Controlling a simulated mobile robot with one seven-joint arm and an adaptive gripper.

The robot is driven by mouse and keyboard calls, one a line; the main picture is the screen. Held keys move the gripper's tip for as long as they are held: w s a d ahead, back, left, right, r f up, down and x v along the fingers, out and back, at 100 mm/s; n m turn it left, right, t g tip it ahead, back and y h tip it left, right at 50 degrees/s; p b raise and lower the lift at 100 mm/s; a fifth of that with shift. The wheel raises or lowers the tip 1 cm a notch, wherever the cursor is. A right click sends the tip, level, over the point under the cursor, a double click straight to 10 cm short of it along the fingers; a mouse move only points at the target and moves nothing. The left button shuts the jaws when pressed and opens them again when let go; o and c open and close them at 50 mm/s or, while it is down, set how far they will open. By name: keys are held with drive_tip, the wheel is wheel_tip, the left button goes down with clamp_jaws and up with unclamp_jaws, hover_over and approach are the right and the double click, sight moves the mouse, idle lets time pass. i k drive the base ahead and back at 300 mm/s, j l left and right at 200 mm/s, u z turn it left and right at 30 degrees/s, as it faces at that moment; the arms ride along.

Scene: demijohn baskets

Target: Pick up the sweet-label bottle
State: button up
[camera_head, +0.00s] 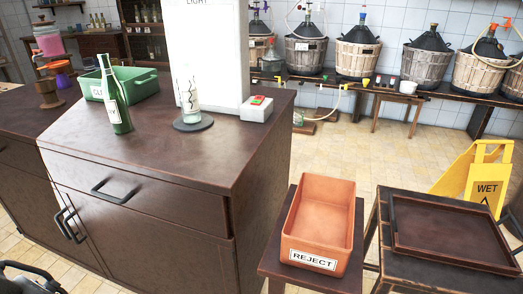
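A green glass bottle (116,105) with a pale label stands on the dark brown cabinet (165,152), in front of a green bin (140,84). A clear glass with dark wavy marks (189,99) stands on a dark round disc (193,123) before a white panel (205,50). I cannot read the bottle's label, so I cannot tell whether it is the sweet-label one. A dark grey part that looks like my gripper (32,279) shows at the bottom left corner, low and apart from the bottle. It is cut off by the frame, and its fingertips are hidden.
An orange REJECT bin (322,222) sits on a stool right of the cabinet, beside a table with a dark tray (450,234). Basketed demijohns (358,52) line the back wall. A yellow wet-floor sign (480,180) stands right.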

sight(186, 82)
drive_tip(key=i+l+u, duration=0.1)
drive_tip(key=i+u, duration=0.35)
drive_tip(key=i, duration=0.75)
